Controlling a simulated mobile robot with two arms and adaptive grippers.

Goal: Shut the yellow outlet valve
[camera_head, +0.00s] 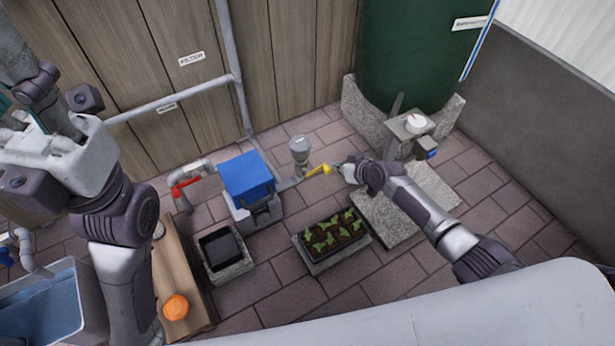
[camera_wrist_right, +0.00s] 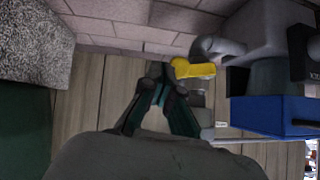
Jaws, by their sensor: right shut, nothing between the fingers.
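The yellow valve handle (camera_head: 318,170) sticks out beside the grey fitting to the right of the blue-topped unit, above the paving. It also shows in the right wrist view (camera_wrist_right: 193,68), just right of my fingertips. My right gripper (camera_head: 339,169) reaches in from the right with its tips close to the handle's right end. Its fingers (camera_wrist_right: 163,74) are shut with nothing between them; whether they touch the handle I cannot tell. My left arm stands at the left of the head view, far from the valve; its fingers cannot be made out clearly.
The blue-topped unit (camera_head: 246,178) stands left of the valve, with a red-handled pipe (camera_head: 186,184) beyond. A grey funnel-topped fitting (camera_head: 300,148) stands close behind the handle. A seedling tray (camera_head: 331,235) lies in front. A green tank (camera_head: 410,50) stands at the back right.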

